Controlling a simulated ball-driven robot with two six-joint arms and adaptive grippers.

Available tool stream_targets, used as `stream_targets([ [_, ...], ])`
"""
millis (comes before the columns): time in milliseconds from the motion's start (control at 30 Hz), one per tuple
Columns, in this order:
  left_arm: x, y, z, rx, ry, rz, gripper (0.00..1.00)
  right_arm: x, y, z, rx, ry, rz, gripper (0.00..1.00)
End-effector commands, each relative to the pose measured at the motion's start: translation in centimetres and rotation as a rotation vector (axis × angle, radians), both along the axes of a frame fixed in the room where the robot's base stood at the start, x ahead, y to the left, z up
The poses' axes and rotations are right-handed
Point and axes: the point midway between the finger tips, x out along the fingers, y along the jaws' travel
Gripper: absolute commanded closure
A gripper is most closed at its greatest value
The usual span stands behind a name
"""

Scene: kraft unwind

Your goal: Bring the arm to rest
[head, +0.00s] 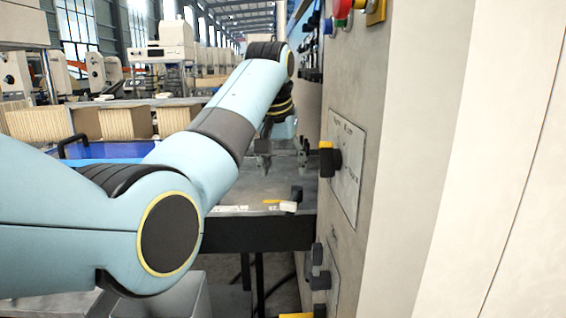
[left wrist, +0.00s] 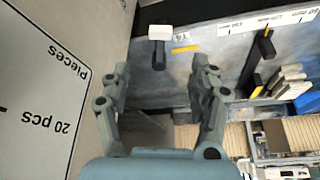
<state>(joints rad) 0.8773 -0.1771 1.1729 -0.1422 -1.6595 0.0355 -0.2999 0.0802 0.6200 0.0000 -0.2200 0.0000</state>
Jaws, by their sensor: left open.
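My left arm comes in from the left in the head view and reaches toward the grey machine cabinet. My left gripper (head: 284,156) hangs at its far end, above the grey table and just left of the cabinet's black and yellow knob. In the head view I cannot tell whether a finger touches the knob. My right gripper is in neither view.
The cabinet wall (head: 395,130) stands close on the right, with a labelled plate (head: 346,165) and coloured buttons above. The grey table (head: 235,190) bears a white-headed lever (head: 289,206) near its front edge. Several stacks of brown kraft pieces (head: 125,122) stand behind.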

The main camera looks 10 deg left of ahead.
Motion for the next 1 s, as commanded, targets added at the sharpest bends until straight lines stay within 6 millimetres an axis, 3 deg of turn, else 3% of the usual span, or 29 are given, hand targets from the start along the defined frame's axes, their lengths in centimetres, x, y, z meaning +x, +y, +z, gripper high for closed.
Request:
stream_targets([
  [367,-0.2,0.0,0.3,0.000,0.002,0.000,0.38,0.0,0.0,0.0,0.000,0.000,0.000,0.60],
  [467,-0.7,0.0,-1.4,0.001,0.022,0.000,0.38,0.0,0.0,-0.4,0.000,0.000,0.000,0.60],
  [567,-2.4,0.5,-6.1,0.005,0.079,0.005,0.38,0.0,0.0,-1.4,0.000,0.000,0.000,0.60],
  [667,-5.3,1.5,-13.1,0.018,0.174,0.015,0.38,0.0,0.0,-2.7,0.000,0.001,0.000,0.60],
  [867,-13.4,3.6,-28.2,0.040,0.373,0.028,0.38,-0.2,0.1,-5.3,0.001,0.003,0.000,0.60],
  [1000,-19.8,5.1,-38.1,0.054,0.469,0.031,0.38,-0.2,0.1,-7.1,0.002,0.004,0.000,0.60],
])
